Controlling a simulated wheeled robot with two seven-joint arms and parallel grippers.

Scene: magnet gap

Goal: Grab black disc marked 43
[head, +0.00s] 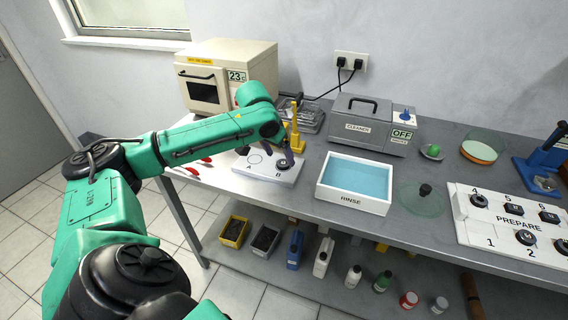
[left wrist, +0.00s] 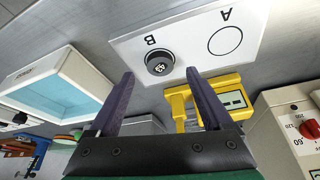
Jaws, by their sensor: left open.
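The black disc (left wrist: 159,63) sits on the spot marked B of a white board (left wrist: 255,30); its small label is rotated and looks like 43. In the head view the disc (head: 282,165) shows on the board (head: 254,174), partly behind my left gripper. The circle marked A beside it is empty. My left gripper (left wrist: 160,76) is open and empty, with its two dark fingers apart and their tips close to the disc on either side in the picture. In the head view the left gripper (head: 279,153) hangs over the B end of the board.
A yellow stand (left wrist: 200,100) is close beside the left gripper. The white RINSE tray (head: 353,198) with blue liquid is to the right. A grey CLEANER box (head: 371,135) and cream oven (head: 215,85) stand behind. The PREPARE board (head: 515,225) holds several discs.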

